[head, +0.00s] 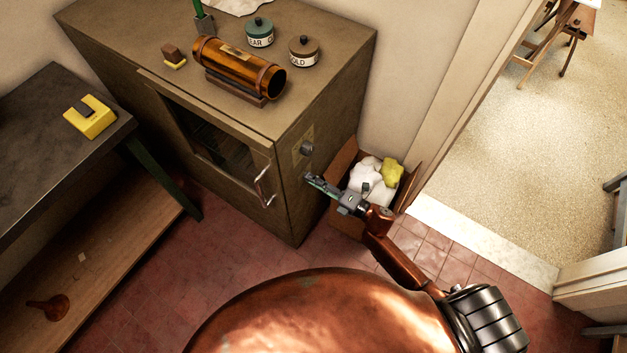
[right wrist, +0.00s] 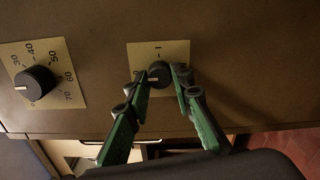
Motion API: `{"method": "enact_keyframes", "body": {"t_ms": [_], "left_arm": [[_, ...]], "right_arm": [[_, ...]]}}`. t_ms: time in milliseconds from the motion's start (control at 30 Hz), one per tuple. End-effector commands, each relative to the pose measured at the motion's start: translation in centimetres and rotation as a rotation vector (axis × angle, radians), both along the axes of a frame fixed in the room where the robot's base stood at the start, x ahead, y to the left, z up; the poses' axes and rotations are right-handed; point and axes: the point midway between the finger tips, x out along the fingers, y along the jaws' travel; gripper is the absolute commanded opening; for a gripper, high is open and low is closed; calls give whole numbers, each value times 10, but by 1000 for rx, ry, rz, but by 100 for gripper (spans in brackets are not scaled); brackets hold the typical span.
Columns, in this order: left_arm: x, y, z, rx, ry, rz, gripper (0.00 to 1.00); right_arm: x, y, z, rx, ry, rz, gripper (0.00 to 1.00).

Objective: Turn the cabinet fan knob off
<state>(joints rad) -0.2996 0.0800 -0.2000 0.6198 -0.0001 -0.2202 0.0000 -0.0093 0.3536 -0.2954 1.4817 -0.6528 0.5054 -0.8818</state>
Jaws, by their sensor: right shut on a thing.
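The fan knob (right wrist: 158,74) is a small dark round knob on a pale plate (right wrist: 180,50) marked with a 1, on the cabinet's side panel. My right gripper (right wrist: 163,73) has its green fingers on either side of this knob, shut on it. In the head view my right gripper (head: 308,178) reaches the side of the brown cabinet (head: 335,95), and its tips mostly hide the fan knob. I cannot tell the knob's setting for certain. My left gripper is out of view.
A larger dial knob (right wrist: 35,84) with numbers sits above the fan knob; it also shows in the head view (head: 307,149). The cabinet door has a metal handle (head: 264,187). A cardboard box (head: 343,160) with rags stands beside the cabinet.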

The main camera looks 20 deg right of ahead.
Motion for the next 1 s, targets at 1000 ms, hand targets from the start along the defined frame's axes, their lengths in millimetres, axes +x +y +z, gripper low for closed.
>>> {"method": "enact_keyframes", "body": {"t_ms": [1000], "left_arm": [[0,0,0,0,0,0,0]], "right_arm": [[-55,-42,-2,-2,5,0,39]]}}
